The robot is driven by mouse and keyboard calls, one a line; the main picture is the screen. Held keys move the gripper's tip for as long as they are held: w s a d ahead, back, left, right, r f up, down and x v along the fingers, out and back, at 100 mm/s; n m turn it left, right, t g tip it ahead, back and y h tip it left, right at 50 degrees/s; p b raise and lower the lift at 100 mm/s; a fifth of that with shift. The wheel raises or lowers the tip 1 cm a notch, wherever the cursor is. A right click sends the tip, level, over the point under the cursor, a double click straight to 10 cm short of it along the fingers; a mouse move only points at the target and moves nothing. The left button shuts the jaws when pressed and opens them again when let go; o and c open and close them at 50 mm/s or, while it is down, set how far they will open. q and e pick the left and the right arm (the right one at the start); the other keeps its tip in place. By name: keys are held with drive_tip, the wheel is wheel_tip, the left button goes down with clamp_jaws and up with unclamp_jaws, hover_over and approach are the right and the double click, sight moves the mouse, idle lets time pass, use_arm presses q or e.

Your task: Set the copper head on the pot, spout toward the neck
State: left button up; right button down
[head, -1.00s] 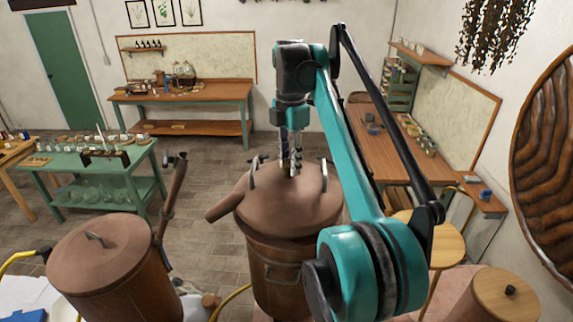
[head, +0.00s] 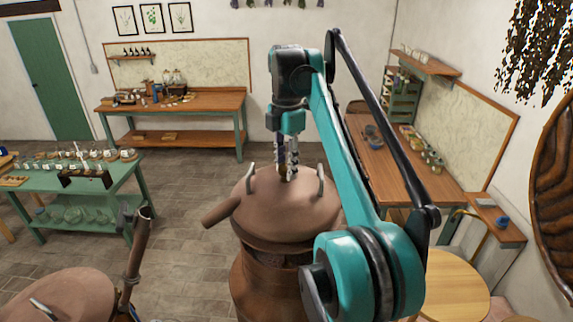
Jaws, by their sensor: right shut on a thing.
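The copper head (head: 306,214) is a broad brown dome with two upright handles. Its short spout (head: 221,211) points to the left. My right gripper (head: 288,176) is shut on the top of the head, between the handles. The copper pot (head: 262,290) is below the head, its top partly hidden by the head and its right side by my arm. A dark band shows between them; I cannot tell whether they touch. The neck (head: 135,250), a brown upright pipe with a grey fitting near its top, stands to the left, apart from the spout. My left gripper is out of view.
Another copper vessel (head: 65,300) with a handled lid is at the lower left. A round wooden stool (head: 452,287) stands at the lower right. Workbenches line the back (head: 215,104) and right (head: 385,165) walls. A green table (head: 128,180) with glassware is at left. Floor between is clear.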

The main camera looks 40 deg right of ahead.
sight(286, 180)
drive_tip(key=shift+s+a+f+b, duration=0.15)
drive_tip(key=shift+s+a+b, duration=0.05)
drive_tip(key=shift+b, duration=0.1)
wheel_tip(286, 180, down, 3)
drive_tip(key=b, duration=0.2)
drive_tip(key=shift+w+d+b, duration=0.15)
drive_tip(key=shift+b, duration=0.15)
drive_tip(key=shift+f+b, duration=0.4)
drive_tip(key=shift+b, duration=0.1)
drive_tip(key=shift+d+r+p, duration=0.1)
drive_tip(key=shift+r+p, duration=0.05)
drive_tip(key=shift+p, duration=0.2)
drive_tip(key=shift+f, duration=0.2)
